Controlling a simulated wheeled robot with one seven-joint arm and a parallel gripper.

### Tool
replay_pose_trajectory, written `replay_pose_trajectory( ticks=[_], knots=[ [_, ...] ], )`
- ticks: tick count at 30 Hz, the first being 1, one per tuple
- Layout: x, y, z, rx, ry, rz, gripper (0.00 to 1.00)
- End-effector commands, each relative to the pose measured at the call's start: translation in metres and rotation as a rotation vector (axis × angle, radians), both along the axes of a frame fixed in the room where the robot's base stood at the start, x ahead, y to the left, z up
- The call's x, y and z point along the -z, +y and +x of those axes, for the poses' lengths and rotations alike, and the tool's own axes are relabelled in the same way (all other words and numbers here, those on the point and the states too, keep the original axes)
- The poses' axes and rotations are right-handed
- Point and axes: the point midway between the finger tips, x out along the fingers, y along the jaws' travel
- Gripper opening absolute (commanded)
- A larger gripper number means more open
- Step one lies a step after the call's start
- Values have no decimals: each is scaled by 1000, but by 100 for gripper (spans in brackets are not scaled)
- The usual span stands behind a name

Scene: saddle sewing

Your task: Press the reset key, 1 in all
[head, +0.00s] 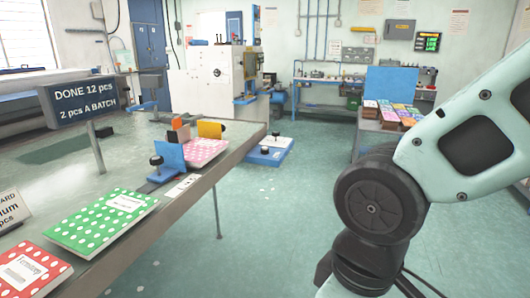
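I cannot make out a key marked reset. On the long grey bench (130,205), a pale strip (181,186) with small dark marks lies at the front edge, too small to read. Behind it, a pink dotted booklet (205,150) lies among a blue block with a black knob (168,158), a yellow block (210,130) and an orange block (176,123). A dark sign (85,101) on a post reads "DONE 12 pcs, 2 pcs A BATCH". My arm fills the right side; its gripper is outside the picture.
A green dotted booklet (103,219) and a red one (30,271) lie on the near bench, beside a partly cut-off white card (10,208). A blue floor unit (268,152) stands beyond the bench. Stacked colourful booklets (390,113) are at back right.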

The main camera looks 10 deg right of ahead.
Motion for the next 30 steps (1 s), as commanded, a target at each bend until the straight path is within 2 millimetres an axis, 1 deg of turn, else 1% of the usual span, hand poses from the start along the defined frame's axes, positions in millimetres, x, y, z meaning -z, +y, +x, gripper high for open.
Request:
replay_pose_trajectory(
  ticks=[11, 12, 15, 30],
  knots=[
    [0, 0, 0, 0, 0, 0, 36],
    [0, 0, 0, 0, 0, 0, 25],
    [0, 0, 0, 0, 0, 0, 0],
    [0, 0, 0, 0, 0, 0, 0]
  ],
)
